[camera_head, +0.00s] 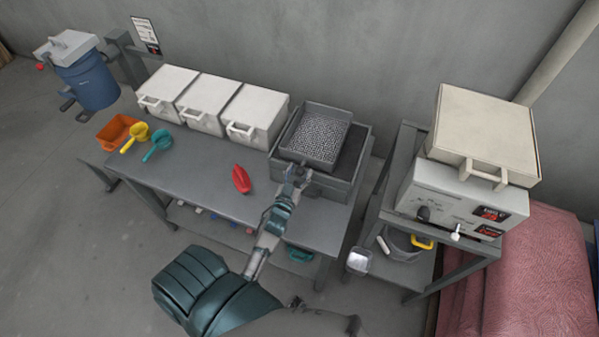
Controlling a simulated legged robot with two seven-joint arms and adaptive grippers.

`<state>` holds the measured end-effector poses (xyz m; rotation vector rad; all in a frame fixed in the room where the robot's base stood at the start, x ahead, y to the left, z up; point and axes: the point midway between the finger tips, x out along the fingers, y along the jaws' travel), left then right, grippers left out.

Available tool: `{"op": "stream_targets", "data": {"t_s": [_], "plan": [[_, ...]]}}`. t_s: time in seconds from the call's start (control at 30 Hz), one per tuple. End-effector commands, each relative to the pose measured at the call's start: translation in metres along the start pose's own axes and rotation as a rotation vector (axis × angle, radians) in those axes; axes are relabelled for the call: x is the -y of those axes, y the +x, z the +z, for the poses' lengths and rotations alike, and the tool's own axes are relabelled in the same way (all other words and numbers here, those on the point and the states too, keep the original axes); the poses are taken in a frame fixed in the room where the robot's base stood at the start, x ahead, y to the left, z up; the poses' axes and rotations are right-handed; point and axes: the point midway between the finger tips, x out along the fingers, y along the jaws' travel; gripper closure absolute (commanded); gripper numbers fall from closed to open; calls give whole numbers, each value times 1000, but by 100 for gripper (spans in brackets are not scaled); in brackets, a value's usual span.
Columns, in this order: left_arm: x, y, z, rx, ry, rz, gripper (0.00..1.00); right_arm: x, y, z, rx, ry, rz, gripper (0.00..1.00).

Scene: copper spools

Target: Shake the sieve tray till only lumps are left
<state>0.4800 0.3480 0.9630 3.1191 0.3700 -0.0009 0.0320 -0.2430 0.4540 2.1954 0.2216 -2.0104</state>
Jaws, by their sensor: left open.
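The sieve tray (320,134) is a dark grey square frame with a speckled mesh floor. It sits on top of a larger grey box (333,185) at the right end of the grey table. I cannot tell at this size whether lumps or finer grains lie on the mesh. My left gripper (299,172) is at the near edge of the tray, by its front side. It is open, and its fingers are small and partly merge with the dark frame, so contact is unclear. My right gripper is not in view.
Three white lidded bins (205,103) stand left of the sieve. A red scoop (241,179), yellow scoop (136,137), teal scoop (158,145) and orange bin (117,132) lie on the table (195,165). A control box (450,197) stands on a right-hand stand. The table's middle is mostly clear.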

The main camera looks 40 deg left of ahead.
Motion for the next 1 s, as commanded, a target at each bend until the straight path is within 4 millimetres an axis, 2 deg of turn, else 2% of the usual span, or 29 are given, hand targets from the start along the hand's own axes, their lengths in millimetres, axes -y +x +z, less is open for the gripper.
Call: {"op": "stream_targets", "data": {"t_s": [0.17, 0.4, 0.6, 0.77, 1.0], "plan": [[0, -23, 2, 3, 1, 0, 42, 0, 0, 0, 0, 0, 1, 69], [0, -78, 3, 6, -1, -1, 42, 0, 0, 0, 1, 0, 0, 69], [0, -109, 3, 4, -1, 0, 42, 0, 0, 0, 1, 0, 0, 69], [0, -118, 2, 2, -1, 0, 42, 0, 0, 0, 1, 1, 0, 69], [0, -118, 2, 2, 0, 0, 42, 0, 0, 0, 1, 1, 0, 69]]}}
